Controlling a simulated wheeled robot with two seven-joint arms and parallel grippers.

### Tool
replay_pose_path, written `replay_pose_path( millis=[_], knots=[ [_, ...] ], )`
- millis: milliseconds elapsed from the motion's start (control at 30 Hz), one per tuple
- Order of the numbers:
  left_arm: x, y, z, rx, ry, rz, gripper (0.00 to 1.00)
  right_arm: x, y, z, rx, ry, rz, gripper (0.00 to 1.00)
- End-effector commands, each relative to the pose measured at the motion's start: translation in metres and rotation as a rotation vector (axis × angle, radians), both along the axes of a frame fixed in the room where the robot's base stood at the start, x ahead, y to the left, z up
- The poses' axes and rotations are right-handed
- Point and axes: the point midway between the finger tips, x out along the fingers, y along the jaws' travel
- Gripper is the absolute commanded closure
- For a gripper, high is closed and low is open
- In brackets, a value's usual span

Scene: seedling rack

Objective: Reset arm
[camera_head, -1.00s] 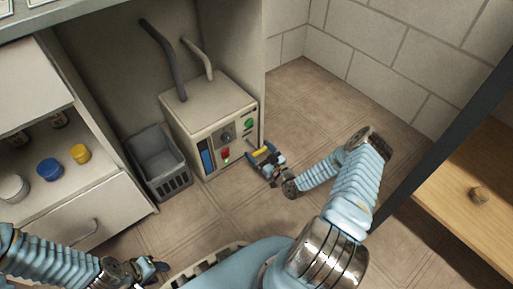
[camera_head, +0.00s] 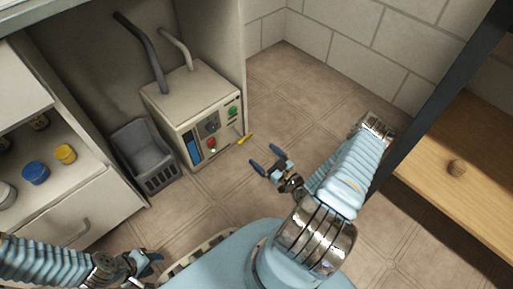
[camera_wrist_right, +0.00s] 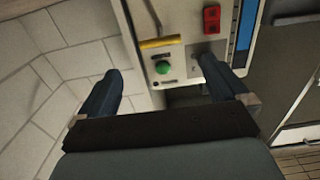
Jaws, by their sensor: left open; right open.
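My right gripper (camera_head: 268,163) is open and empty in the head view, in the air above the floor, to the right of a beige control box (camera_head: 206,105). A yellow-handled lever (camera_head: 244,138) sticks out from the front of the box, apart from my fingers. In the right wrist view my two open fingers (camera_wrist_right: 158,88) point at the box front, with the yellow handle (camera_wrist_right: 160,43), a green button (camera_wrist_right: 162,67) and a red switch (camera_wrist_right: 211,19) beyond them. My left gripper (camera_head: 150,265) is open at the lower left of the head view.
A grey basket (camera_head: 145,160) stands left of the box. A white cabinet (camera_head: 85,210) with a drawer and shelf of blue and yellow-lidded jars is at the left. A wooden shelf (camera_head: 440,150) behind a dark post is at the right. Floor between is clear.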

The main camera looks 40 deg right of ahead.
Motion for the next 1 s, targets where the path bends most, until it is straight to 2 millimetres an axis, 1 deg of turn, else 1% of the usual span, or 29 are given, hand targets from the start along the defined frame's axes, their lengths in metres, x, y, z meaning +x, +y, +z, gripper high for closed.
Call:
replay_pose_path(
  millis=[100,200,667,767,833,867,900,933,967,1000],
  knots=[
    [0.000,0.000,0.001,0.000,0.000,0.000,0.57,-0.008,-0.001,0.000,0.000,0.001,0.000,0.00],
    [0.000,0.000,0.001,0.000,0.001,0.000,0.57,-0.009,-0.001,0.000,0.000,0.001,0.000,0.00],
    [0.000,0.000,0.001,0.000,0.000,0.000,0.57,-0.008,0.000,0.000,0.000,0.002,0.001,0.00],
    [0.000,0.000,0.001,0.000,0.000,0.000,0.57,0.001,0.008,-0.001,0.016,0.036,0.020,0.00],
    [0.000,0.000,0.001,0.000,0.000,0.000,0.57,0.015,0.026,-0.004,0.053,0.113,0.055,0.00],
    [0.000,0.000,0.001,0.000,0.000,0.000,0.57,0.023,0.038,-0.005,0.073,0.163,0.077,0.00],
    [0.000,0.000,0.001,0.000,0.000,0.000,0.57,0.033,0.059,-0.008,0.107,0.250,0.110,0.00],
    [0.000,0.000,0.001,0.000,0.000,0.000,0.57,0.039,0.075,-0.010,0.133,0.327,0.134,0.00],
    [0.000,0.000,0.001,0.000,0.000,0.000,0.57,0.042,0.094,-0.013,0.161,0.411,0.156,0.00],
    [0.000,0.000,0.001,0.000,0.000,0.000,0.57,0.043,0.118,-0.015,0.195,0.529,0.182,0.00]
  ],
)
